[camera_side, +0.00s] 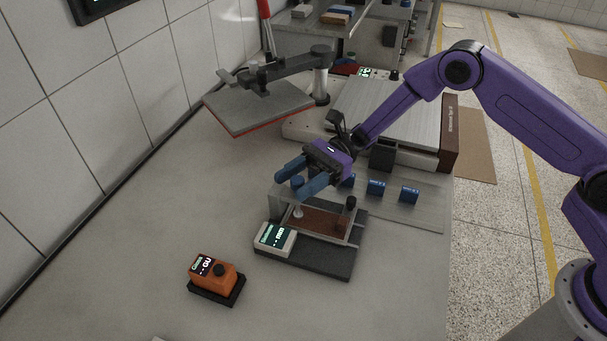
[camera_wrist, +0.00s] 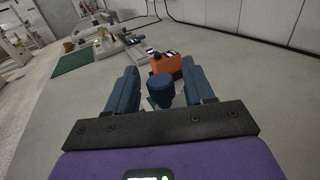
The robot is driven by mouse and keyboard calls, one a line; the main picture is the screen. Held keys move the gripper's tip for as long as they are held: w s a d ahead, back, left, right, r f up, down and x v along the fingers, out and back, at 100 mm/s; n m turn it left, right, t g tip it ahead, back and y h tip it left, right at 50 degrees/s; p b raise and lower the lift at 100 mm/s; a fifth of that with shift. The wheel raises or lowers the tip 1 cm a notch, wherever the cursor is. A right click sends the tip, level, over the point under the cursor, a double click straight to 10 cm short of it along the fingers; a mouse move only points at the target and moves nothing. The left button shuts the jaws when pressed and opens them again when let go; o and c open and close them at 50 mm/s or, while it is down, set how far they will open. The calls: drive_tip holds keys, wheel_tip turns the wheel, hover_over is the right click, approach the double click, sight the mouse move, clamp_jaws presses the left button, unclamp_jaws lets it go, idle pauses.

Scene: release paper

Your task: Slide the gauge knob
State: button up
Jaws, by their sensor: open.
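The gauge stands on the bench in the side view, with a dark base plate (camera_side: 325,257), a light frame and a white display box (camera_side: 276,238) with lit digits. A blue round knob (camera_side: 298,182) sits at its top left, above a pale tip. The knob also shows as a blue cylinder in the wrist view (camera_wrist: 160,90). My gripper (camera_side: 289,184) is open, its two blue fingers on either side of the knob. In the wrist view, gaps show between the knob and both fingers (camera_wrist: 160,70). The knob's lower part is partly hidden.
Several small blue blocks (camera_side: 376,187) sit on a plate behind the gauge. A heat press with a raised plate (camera_side: 258,106) stands at the back. The bench front is mostly clear.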

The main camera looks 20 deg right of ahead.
drive_tip(key=v, duration=1.7)
drive_tip(key=shift+w+d, duration=0.1)
drive_tip(key=shift+d, duration=0.1)
drive_tip(key=s+a+r+n+g+h, duration=0.1)
drive_tip(key=s+r+n+g+h, duration=0.15)
drive_tip(key=s+n+h, duration=0.55)
drive_tip(key=s+a+r+n+g+h, duration=0.1)
drive_tip(key=s+r+n+h, duration=0.25)
drive_tip(key=s, duration=0.85)
drive_tip(key=s+d+r+n+t+h, duration=0.2)
drive_tip(key=s+d+n+t+h, duration=0.3)
drive_tip(key=s+d+n+t, duration=0.4)
drive_tip(key=s+d+n, duration=0.4)
drive_tip(key=n, duration=0.2)
drive_tip(key=shift+s+d+r, duration=0.15)
drive_tip(key=shift+s+r, duration=0.05)
drive_tip(key=shift+s, duration=0.1)
